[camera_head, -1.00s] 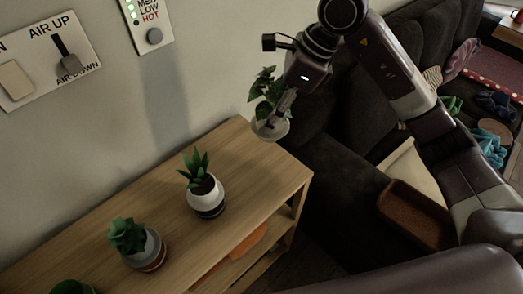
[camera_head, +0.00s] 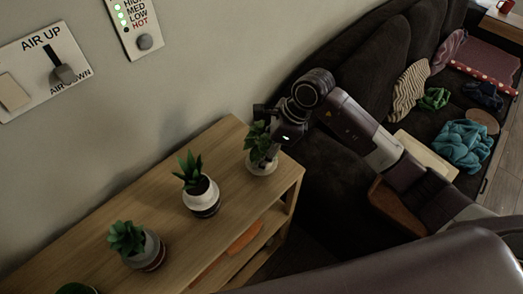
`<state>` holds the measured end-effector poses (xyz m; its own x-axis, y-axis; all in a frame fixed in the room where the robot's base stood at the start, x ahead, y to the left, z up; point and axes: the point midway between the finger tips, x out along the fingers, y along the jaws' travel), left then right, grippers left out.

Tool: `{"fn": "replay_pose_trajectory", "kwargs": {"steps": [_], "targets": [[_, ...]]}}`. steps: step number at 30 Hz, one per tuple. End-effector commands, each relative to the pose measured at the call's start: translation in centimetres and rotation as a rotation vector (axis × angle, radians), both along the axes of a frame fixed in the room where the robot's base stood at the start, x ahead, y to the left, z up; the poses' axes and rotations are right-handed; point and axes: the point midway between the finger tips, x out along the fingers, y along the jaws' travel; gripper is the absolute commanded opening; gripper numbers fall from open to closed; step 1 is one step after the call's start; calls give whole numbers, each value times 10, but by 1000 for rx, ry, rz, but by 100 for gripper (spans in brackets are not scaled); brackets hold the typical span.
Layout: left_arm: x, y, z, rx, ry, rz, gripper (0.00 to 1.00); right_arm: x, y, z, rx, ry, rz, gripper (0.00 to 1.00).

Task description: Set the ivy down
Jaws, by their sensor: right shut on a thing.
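The ivy (camera_head: 261,149) is a leafy green plant in a pale pot (camera_head: 261,166). It is at the right end of the wooden shelf top (camera_head: 230,185), upright or nearly so. I cannot tell whether the pot touches the wood. My right gripper (camera_head: 269,137) is at the ivy from above right and is shut on it; its fingertips are mostly hidden by the leaves. My left gripper is not in view.
A spiky plant in a white and dark pot (camera_head: 202,196) stands left of the ivy, and a succulent in a grey pot (camera_head: 140,249) farther left. A dark sofa (camera_head: 345,75) with cloths and a brown tray (camera_head: 395,206) lie to the right. A wall is behind.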

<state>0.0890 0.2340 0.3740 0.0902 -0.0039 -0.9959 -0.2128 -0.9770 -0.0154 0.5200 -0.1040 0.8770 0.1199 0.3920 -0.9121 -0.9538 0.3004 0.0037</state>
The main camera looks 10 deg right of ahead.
Motion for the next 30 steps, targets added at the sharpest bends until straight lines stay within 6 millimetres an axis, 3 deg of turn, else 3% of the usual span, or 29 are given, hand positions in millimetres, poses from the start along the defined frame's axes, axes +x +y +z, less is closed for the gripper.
{"fn": "replay_pose_trajectory", "kwargs": {"steps": [8,9,13,25,30], "targets": [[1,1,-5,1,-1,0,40,1,0,-3,1,-2,0,15],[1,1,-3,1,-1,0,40,0,0,-2,0,0,1,48],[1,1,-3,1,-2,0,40,0,0,-2,0,0,0,63],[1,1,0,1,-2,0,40,0,-2,4,-1,-2,-1,63],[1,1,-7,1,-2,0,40,-2,-15,30,-3,-7,-1,63]]}}
